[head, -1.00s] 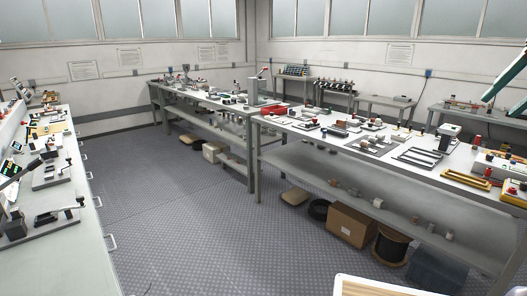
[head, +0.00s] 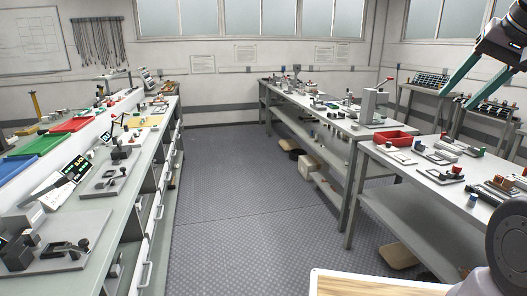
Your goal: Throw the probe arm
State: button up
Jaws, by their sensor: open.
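My gripper (head: 457,96) is at the upper right of the head view, with two long teal fingers spread apart and nothing between them. It is in the air, and I see it touching nothing. I cannot tell for sure which part is the probe arm. On the left bench (head: 143,190), a grey plate device (head: 113,165) carries a dark lever and knob beside a lit display (head: 78,168). A nearer grey plate device (head: 60,245) also has black lever parts. On the right bench, a grey upright device (head: 374,104) has a red-tipped lever.
Red (head: 75,125), green (head: 108,106) and blue (head: 30,144) trays line the left bench. A red bin (head: 393,141) and small test parts stand on the right bench (head: 400,165). The floor aisle (head: 225,200) between the benches is clear.

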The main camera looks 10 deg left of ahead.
aim_at(113, 116)
jog(key=i+j+u, duration=0.15)
jog(key=i+u, duration=0.35)
jog(key=i, duration=0.5)
jog(key=i+l+u, duration=0.2)
jog(key=i+u, duration=0.3)
jog(key=i, duration=0.45)
jog(key=i+l+u, duration=0.1)
jog(key=i+u, duration=0.35)
jog(key=i+l+u, duration=0.3)
jog(key=i+u, duration=0.15)
jog(key=i, duration=0.2)
jog(key=i+l+u, duration=0.1)
jog(key=i+u, duration=0.3)
jog(key=i+l+u, duration=0.2)
jog(key=u, duration=0.2)
jog(key=i+l+u, duration=0.25)
jog(key=u, duration=0.15)
